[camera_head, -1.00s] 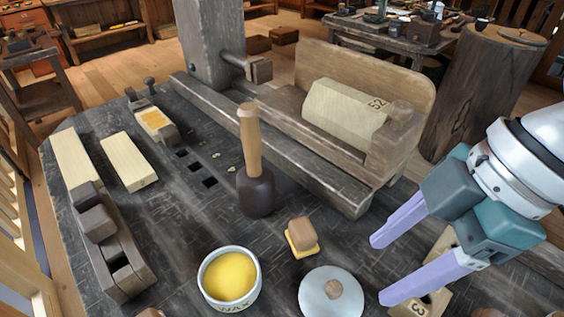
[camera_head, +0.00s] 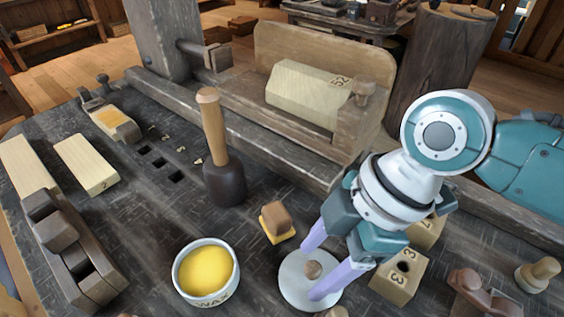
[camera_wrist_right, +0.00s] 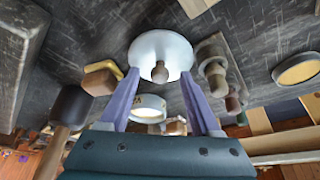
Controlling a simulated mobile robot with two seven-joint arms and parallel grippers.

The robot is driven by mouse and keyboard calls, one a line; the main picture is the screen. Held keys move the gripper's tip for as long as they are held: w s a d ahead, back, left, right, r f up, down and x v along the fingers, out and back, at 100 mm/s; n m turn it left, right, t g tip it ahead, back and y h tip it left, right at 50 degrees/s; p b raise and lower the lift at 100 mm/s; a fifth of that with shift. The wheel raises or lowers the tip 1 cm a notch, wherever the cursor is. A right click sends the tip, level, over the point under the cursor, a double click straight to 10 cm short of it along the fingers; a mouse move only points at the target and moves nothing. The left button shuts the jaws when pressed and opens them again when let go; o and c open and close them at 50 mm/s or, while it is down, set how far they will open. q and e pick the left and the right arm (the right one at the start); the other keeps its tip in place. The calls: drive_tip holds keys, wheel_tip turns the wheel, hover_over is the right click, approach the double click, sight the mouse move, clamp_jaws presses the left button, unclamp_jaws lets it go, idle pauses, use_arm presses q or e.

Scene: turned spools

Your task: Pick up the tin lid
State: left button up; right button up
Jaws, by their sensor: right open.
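The tin lid (camera_head: 293,293) is a pale round disc with a brown wooden knob (camera_head: 313,270), lying on the dark bench near the front. It also shows in the right wrist view (camera_wrist_right: 160,46), with its knob (camera_wrist_right: 159,73) pointing toward the camera. My right gripper (camera_head: 312,268) is over the lid with its two lilac fingers apart, one on each side of the knob. In the right wrist view the knob appears between the fingertips of the gripper (camera_wrist_right: 160,74). Whether the fingers touch the lid is unclear. My left gripper is not in view.
A wax tin (camera_head: 206,272) stands left of the lid. A small block on a yellow base (camera_head: 277,222) and a mallet (camera_head: 224,170) stand behind it. Numbered wooden blocks (camera_head: 399,277) sit close on the right. A wooden plane (camera_head: 70,250) lies at far left.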

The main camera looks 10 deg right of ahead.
clamp_jaws()
idle(0.4)
drive_tip(key=shift+r, duration=0.1)
